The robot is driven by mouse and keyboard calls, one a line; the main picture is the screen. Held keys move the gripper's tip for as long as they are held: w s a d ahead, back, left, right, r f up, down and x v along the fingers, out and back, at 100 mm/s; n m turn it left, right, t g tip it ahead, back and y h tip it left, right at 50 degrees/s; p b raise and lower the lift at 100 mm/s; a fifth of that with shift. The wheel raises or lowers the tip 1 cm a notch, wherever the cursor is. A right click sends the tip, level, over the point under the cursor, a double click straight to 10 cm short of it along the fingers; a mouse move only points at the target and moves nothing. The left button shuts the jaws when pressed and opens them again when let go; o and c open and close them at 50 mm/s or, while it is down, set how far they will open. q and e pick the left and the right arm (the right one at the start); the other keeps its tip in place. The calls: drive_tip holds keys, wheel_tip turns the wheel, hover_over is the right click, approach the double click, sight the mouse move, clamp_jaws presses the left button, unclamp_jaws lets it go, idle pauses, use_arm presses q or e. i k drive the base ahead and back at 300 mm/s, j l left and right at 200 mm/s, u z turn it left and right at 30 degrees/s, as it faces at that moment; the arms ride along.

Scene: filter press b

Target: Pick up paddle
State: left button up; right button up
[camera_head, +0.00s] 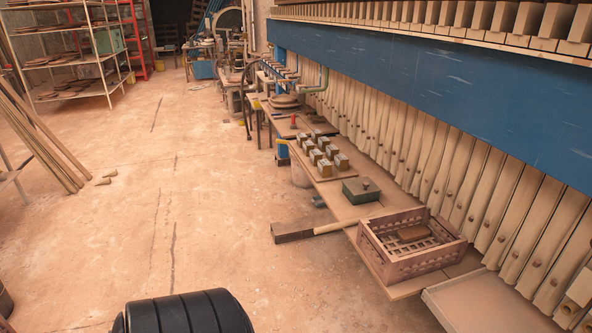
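A paddle-like tool (293,232) with a dark, flat, blocky end and a pale wooden handle sits at the left edge of the low bench in the camera_head view. Its blocky end juts out over the floor side and its handle points right, towards the crate. I cannot tell exactly what it rests on. Neither my left nor my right gripper is in view.
A reddish slatted crate (378,252) holding a brown piece stands on the bench just right of the handle. A green lidded box (361,190) and several small metal-topped blocks sit farther back. Filter plates (480,190) line the right. The floor (110,220) on the left is mostly clear.

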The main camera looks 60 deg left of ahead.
sight(347, 223)
drive_tip(key=u, duration=1.45)
drive_tip(key=z, duration=1.7)
drive_tip(key=u, duration=1.7)
drive_tip(key=i+j+z, duration=0.15)
drive_tip(key=i+j, duration=0.35)
drive_tip(key=i+j+z, duration=0.2)
drive_tip(key=i+j, duration=0.25)
drive_tip(key=j, duration=0.1)
